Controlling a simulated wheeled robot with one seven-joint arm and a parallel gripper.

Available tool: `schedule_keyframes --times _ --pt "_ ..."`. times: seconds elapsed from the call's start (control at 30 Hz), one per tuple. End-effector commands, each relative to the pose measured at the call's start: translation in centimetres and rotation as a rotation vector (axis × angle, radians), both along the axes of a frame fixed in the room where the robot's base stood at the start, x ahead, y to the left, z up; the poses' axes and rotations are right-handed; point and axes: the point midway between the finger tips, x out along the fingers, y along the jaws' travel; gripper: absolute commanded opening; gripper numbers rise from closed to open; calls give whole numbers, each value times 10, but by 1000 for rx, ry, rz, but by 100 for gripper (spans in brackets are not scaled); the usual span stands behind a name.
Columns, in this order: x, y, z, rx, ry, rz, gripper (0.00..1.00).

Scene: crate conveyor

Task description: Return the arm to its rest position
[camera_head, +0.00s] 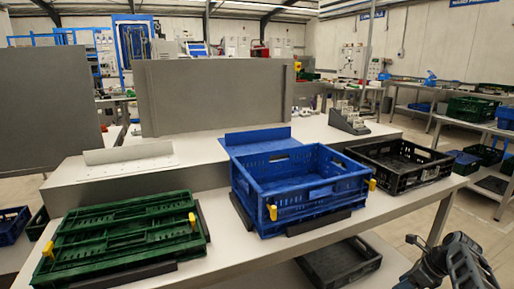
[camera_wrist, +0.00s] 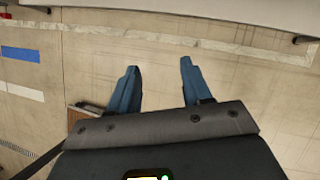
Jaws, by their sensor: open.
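My gripper shows in the wrist view (camera_wrist: 157,88), with its two blue fingers spread apart and nothing between them. It points at the bare floor. In the head view, part of my arm shows at the bottom right corner, in front of and to the right of the table; the fingertips cannot be made out there. The blue crate (camera_head: 305,205) stands open on the table, with yellow clips at its corners. A green crate (camera_head: 125,235), low and apparently folded flat, lies to its left. My gripper touches neither crate.
A black crate (camera_head: 400,165) sits at the table's right end. Another black crate (camera_head: 340,262) is on a lower level below the table's front. A grey panel (camera_head: 215,95) stands behind. Floor is open at the right, before shelving with crates (camera_head: 470,108).

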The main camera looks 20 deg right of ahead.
Motion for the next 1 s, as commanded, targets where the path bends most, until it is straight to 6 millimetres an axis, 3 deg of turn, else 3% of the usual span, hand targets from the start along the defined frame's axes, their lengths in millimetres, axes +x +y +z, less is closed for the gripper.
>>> schedule_keyframes --times 0.03,0.2,0.33,0.5,0.77,1.0 --pt "-12 12 -23 -55 -1 41 49" --pt "-46 41 -75 -263 -27 203 49" --pt "-76 66 -104 -421 -46 345 49" --pt "-117 102 -125 -621 -72 549 49" --pt "-180 160 -126 -921 -130 881 49" --pt "-238 218 -93 -1188 -208 1186 49"
